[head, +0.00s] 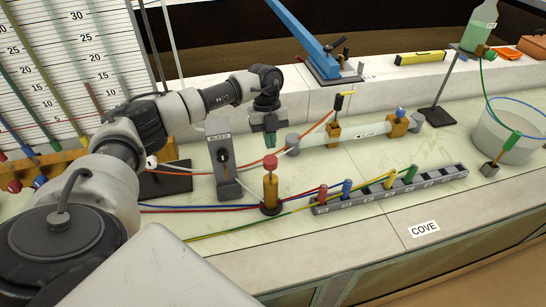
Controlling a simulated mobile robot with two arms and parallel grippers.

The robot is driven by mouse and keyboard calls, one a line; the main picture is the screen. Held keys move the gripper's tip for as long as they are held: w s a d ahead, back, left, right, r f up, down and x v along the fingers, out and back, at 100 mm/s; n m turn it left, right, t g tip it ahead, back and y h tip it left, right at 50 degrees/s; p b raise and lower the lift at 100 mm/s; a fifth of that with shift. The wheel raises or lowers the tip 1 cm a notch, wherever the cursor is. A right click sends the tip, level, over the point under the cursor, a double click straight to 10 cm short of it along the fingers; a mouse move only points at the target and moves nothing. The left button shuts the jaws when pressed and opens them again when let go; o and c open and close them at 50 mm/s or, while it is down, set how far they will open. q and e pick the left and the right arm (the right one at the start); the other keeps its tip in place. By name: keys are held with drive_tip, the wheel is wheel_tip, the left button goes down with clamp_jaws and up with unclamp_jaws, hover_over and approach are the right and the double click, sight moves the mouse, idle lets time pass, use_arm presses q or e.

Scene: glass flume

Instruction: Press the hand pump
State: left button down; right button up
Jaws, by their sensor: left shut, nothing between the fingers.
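A brass cylinder with a red knob on top (270,163), which looks like the hand pump, stands upright on the bench in the middle of the head view. Coloured tubes run past its base. My left gripper (270,145) points down just behind and above the red knob in the picture. Its fingers are shut and hold nothing. I see no clear contact with the knob, and the exact gap is hard to judge. My right gripper is not in view.
A grey BLEED post (221,155) stands left of the pump. A grey manifold (440,175) with coloured fittings lies to the right. A clear horizontal tube (365,128) runs behind. A blue lever (302,28) and a glass bowl (515,130) are farther off.

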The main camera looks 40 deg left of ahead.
use_arm(q)
drive_tip(key=v, duration=0.2)
drive_tip(key=b+v, duration=0.1)
drive_tip(key=v, duration=0.2)
drive_tip(key=shift+w+a+r, duration=0.2)
drive_tip(key=shift+a, duration=0.3)
